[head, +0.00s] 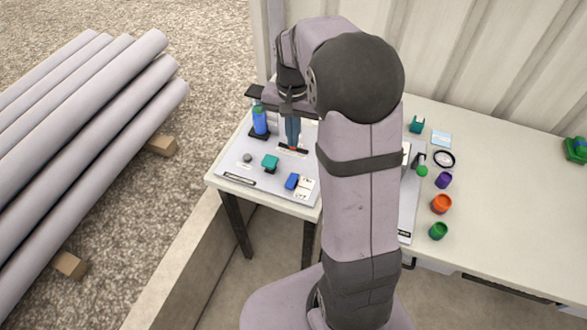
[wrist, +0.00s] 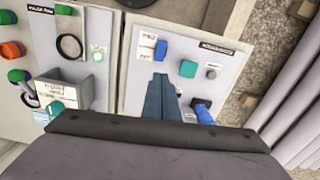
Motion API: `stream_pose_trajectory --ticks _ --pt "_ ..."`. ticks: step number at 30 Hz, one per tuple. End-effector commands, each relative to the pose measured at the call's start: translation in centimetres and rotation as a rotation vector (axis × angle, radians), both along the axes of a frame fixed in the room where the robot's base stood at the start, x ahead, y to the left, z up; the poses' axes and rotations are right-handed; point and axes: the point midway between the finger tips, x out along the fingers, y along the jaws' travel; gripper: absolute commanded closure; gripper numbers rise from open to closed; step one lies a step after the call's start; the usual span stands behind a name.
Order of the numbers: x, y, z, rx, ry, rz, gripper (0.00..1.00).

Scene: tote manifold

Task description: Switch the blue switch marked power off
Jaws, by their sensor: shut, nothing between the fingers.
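A light grey panel (head: 232,171) lies on the left end of the table. A small blue switch (head: 291,181) sits near its front edge, beside a white label; it also shows in the wrist view (wrist: 161,50). The label's words are too small to read. A taller blue part (head: 260,120) stands at the panel's back left and shows at the right of the wrist view (wrist: 203,113). My gripper (head: 292,147) points down over the panel, behind the small blue switch. In the wrist view its closed, empty fingers (wrist: 160,78) end just short of this switch, apart from it in the picture.
A teal block-like control (head: 270,163) and a grey knob (head: 248,158) sit on the same panel. My arm hides part of a second panel (wrist: 80,72). Right of it are purple (head: 443,180), orange (head: 441,204) and green (head: 438,231) pieces. The table's right side is mostly clear.

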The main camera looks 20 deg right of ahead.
Motion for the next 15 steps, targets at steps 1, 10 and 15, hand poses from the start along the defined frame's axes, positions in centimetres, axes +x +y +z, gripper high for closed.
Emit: stream_pose_trajectory --ticks 1,10,15 --pt "-0.15 0.04 0.00 0.001 0.005 -0.025 1.00" --pt "-0.24 0.06 -0.02 0.002 0.008 -0.078 1.00" --pt "-0.25 0.07 -0.02 0.003 0.007 -0.077 1.00"
